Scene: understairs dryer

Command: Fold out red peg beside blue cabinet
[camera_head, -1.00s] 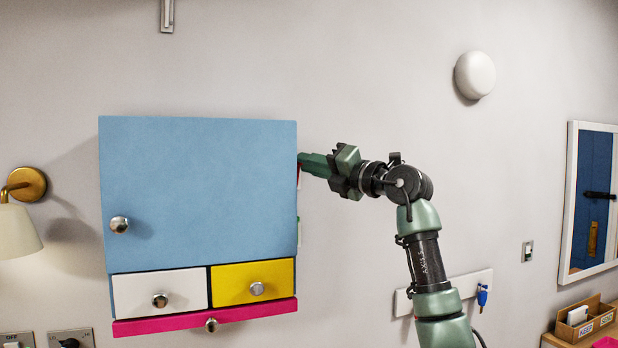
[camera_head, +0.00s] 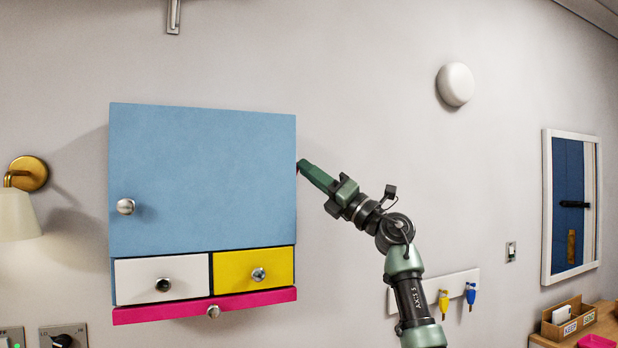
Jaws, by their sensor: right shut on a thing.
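The blue cabinet (camera_head: 202,180) hangs on the wall at left, with a round knob on its shut door. My right gripper (camera_head: 302,167) is at the cabinet's right edge, high up, coming in from the lower right. It is shut, and its fingertips are right beside the cabinet's side. The red peg is almost wholly hidden; only a small dark red bit shows by the fingertips, where the gripper holds it. How far the peg is folded out cannot be told. My left gripper is not in view.
Below the door are a white drawer (camera_head: 140,280), a yellow drawer (camera_head: 230,272) and a pink ledge (camera_head: 150,314). A wall lamp (camera_head: 18,205) is at left.

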